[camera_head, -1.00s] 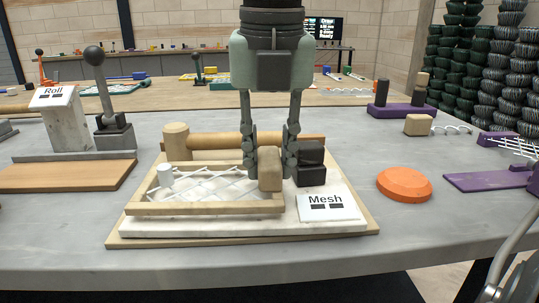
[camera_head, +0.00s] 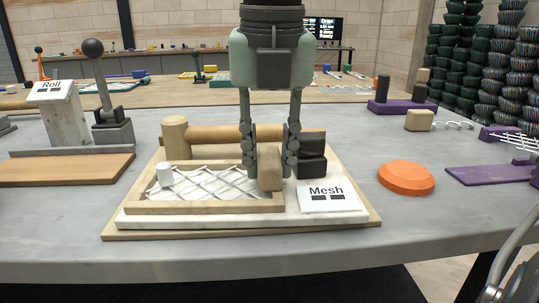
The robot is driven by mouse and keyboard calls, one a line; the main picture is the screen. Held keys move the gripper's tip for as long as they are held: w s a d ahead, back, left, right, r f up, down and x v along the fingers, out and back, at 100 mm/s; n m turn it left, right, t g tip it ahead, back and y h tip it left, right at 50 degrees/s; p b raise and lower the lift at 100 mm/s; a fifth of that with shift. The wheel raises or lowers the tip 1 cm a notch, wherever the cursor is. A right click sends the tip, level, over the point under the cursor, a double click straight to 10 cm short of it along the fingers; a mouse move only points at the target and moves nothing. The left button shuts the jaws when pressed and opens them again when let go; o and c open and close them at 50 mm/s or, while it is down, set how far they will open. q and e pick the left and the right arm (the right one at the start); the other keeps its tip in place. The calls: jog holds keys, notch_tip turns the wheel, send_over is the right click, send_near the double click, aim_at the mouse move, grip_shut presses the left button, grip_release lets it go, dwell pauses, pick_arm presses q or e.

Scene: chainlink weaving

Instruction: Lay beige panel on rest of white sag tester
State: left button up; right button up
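The beige panel (camera_head: 205,208) is a flat frame with white mesh strung across it. It is level over the left part of the white sag tester (camera_head: 285,214), a white slab with a "Mesh" sign (camera_head: 330,197). A small white cylinder (camera_head: 165,176) shows at the panel's left end. My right gripper (camera_head: 270,165) points down with its fingers on both sides of a beige block (camera_head: 270,170) at the panel's right end. I cannot tell whether the panel touches the tester.
A wooden roller (camera_head: 225,136) lies behind the panel and black blocks (camera_head: 311,158) stand right of the gripper. An orange disc (camera_head: 406,177) lies right of the tester. A "Roll" stand (camera_head: 62,115) and a ball-topped lever (camera_head: 104,95) stand at left.

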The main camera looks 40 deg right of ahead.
jog(key=o, duration=0.4)
jog(key=shift+o, duration=0.2)
notch_tip(320, 180, up, 12)
jog(key=s+a, duration=0.1)
jog(key=shift+s, duration=0.3)
jog(key=shift+f, duration=0.1)
